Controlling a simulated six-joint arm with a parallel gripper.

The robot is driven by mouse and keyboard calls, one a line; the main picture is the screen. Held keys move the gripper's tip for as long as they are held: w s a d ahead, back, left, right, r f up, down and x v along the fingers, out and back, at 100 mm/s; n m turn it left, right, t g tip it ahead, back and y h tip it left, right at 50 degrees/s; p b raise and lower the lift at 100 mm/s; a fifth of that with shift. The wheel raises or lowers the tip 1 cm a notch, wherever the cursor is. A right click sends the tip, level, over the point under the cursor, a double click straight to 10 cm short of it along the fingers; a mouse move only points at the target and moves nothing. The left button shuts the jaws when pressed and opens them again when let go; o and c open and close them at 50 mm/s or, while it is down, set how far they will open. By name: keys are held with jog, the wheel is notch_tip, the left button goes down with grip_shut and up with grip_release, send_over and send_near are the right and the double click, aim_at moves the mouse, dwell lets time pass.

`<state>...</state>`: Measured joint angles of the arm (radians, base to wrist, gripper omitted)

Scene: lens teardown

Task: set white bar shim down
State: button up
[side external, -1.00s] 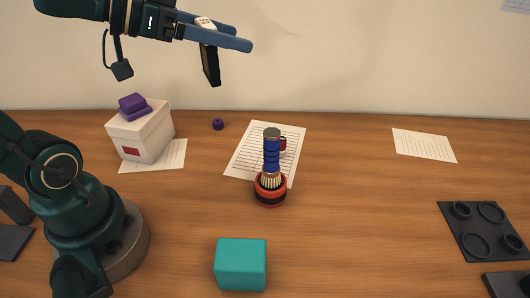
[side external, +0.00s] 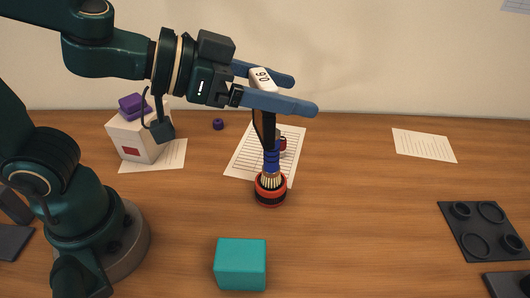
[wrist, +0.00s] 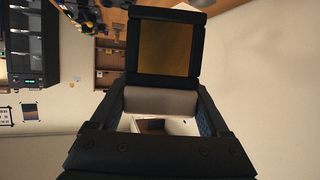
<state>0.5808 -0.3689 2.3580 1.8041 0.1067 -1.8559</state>
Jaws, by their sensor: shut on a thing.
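My gripper (side external: 304,95) has two long blue-grey fingers and is shut on a white bar (side external: 262,78) with dark marks on its end. I take it to be the white bar shim. A flat black piece (side external: 262,125) hangs below it, overlapping the top of a blue column (side external: 271,160) in the picture. I cannot tell whether they touch. The column stands upright in a gold ribbed part and a red and black ring base (side external: 271,190). In the wrist view, a pale bar (wrist: 160,102) lies below a black frame with an amber pane (wrist: 165,48).
A teal block (side external: 240,264) stands at the front. A white box (side external: 135,140) with purple pieces on top is at the back left, and a small purple ring (side external: 218,124) lies nearby. A dark tray (side external: 480,228) with round holders is at the right. The table between column and tray is clear.

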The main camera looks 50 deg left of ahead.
jog(key=s+a+f+n+g+y, duration=0.2)
jog(key=a+n+y, duration=0.4)
jog(key=a, duration=0.4)
jog(key=s+a+f+n+g+y, duration=0.2)
jog(key=a+f+n+g+y, duration=0.1)
jog(key=a+n+y, duration=0.5)
jog(key=s+a+f+n+g+y, duration=0.15)
jog(key=a+n+y, duration=0.35)
jog(key=a, duration=0.6)
jog(key=shift+g, duration=0.25)
jog(key=shift+w+d+f, duration=1.3)
jog(key=shift+d+f, duration=0.2)
jog(key=shift+f, duration=0.45)
jog(key=shift+w+d+f, duration=1.3)
jog(key=shift+d+f, duration=0.25)
jog(key=shift+f, duration=0.35)
jog(key=shift+w+d+f, duration=1.3)
jog(key=shift+d+f, duration=0.2)
jog(key=shift+f, duration=0.45)
jog(key=o, duration=1.2)
jog(key=shift+f, duration=0.1)
